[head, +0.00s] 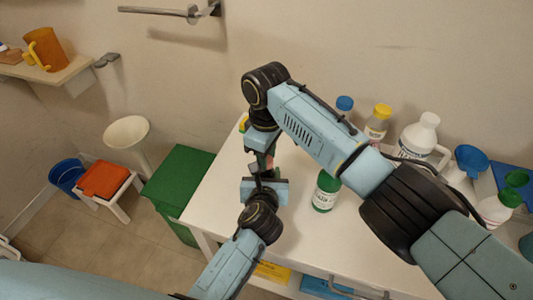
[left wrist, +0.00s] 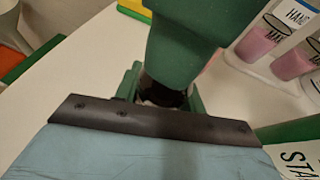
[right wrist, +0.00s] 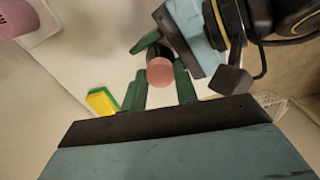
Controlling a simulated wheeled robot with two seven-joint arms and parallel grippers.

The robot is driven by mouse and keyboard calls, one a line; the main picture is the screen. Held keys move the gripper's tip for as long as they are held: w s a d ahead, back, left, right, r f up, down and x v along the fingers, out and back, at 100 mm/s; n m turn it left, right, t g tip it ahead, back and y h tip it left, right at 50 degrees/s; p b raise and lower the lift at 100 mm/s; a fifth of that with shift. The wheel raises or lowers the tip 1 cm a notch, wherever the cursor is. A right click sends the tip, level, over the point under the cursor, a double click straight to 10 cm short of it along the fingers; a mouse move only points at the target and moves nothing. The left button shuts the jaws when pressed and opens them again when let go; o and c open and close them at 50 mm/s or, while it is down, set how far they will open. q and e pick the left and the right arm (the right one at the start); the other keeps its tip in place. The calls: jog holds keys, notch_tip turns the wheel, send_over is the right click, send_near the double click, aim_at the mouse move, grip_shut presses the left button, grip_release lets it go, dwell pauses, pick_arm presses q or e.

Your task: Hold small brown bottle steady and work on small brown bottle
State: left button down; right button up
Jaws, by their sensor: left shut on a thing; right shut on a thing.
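The small brown bottle (left wrist: 163,94) is dark and mostly hidden between the grippers above the white table. In the right wrist view its round pinkish end (right wrist: 160,70) faces the camera, between green fingers. My left gripper (head: 263,178) comes from the front and is shut on the bottle. My right gripper (head: 263,157) reaches over from the right, points down and is shut on the bottle too. The two grippers are very close together. In the left wrist view a large green finger covers much of the bottle. In the head view the grippers hide it.
A green-labelled white bottle (head: 326,192) stands right of the grippers on the table (head: 300,240). A yellow-capped bottle (head: 377,122), white jug (head: 422,140) and blue funnel (head: 470,160) stand along the back. A yellow-green sponge (right wrist: 102,101) lies nearby. A green bin (head: 178,180) stands left of the table.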

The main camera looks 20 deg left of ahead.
jog(key=shift+m, duration=0.6)
jog(key=o, duration=0.9)
jog(key=shift+r, duration=2.3)
